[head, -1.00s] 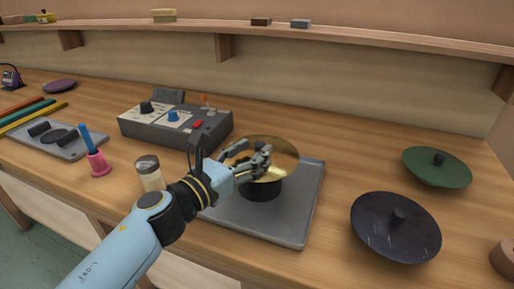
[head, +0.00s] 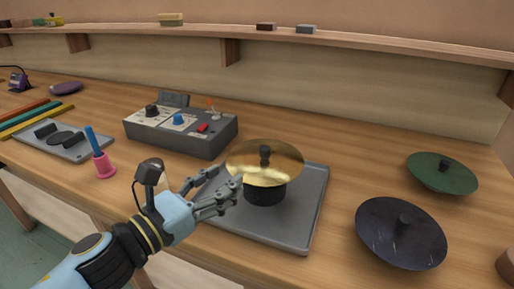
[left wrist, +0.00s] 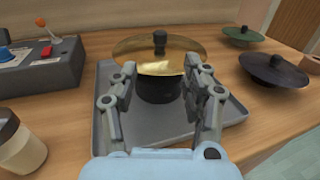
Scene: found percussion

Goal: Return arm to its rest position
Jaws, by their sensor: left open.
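My left gripper (head: 232,198) is open and empty in the head view, in front of and to the left of a brass lid-like disc (head: 280,168). The disc has a black knob and rests on a black cylindrical base on a grey tray (head: 292,228). In the left wrist view my left gripper (left wrist: 160,82) has its two fingers spread, with the brass disc (left wrist: 135,58) and black base (left wrist: 158,90) ahead of them. I see no contact with the disc. My right gripper is not in view.
A grey control box (head: 190,140) stands behind left. A pink cup (head: 104,166) with a blue stick is left. A dark disc (head: 385,245) and a green disc (head: 430,178) lie right. A shelf (head: 350,46) runs behind.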

